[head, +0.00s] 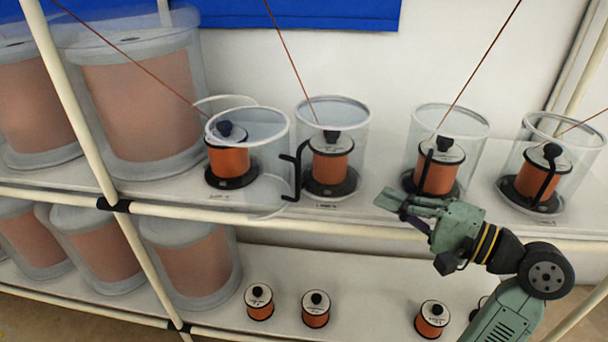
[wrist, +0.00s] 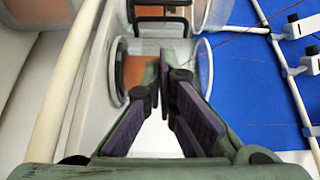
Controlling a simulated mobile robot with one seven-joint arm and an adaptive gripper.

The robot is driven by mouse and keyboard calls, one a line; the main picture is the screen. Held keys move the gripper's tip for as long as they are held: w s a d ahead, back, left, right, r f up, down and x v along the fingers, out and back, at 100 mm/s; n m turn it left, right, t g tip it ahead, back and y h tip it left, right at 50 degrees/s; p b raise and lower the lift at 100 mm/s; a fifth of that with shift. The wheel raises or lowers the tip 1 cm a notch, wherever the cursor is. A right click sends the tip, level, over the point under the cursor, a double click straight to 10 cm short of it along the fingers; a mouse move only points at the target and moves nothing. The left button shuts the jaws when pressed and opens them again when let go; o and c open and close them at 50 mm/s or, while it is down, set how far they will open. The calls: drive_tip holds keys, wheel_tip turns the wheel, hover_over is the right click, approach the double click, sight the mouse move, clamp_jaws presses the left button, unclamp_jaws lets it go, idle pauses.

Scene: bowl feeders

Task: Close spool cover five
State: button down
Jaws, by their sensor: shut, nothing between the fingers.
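Several clear cylindrical covers with pale rims stand around orange wire spools on the upper shelf. The leftmost cover (head: 272,140) stands open: its curved front is swung out to the right of its spool (head: 229,160), with its black handle (head: 292,170) beside the second cover. The second (head: 357,140), third (head: 479,150) and fourth covers surround their spools. I cannot read which is number five. My gripper (head: 386,200) is shut and empty, pointing left just in front of the third spool. In the wrist view my fingers (wrist: 165,70) hide part of a spool, and a black handle (wrist: 160,22) shows beyond them.
A pale rail (head: 270,219) runs along the upper shelf's front edge, crossed by a slanting post (head: 75,100) at left. Large spool drums (head: 145,100) stand at left. Small spools (head: 315,308) stand on the lower shelf. Thin wires rise from the upper spools.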

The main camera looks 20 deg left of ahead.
drive_tip(key=a+p, duration=0.3)
drive_tip(key=a, duration=1)
drive_tip(key=shift+w, duration=0.25)
drive_tip(key=shift+s+a, duration=0.15)
drive_tip(key=shift+s+a+p, duration=0.25)
drive_tip(key=shift+s+p, duration=0.15)
drive_tip(key=shift+s, duration=0.05)
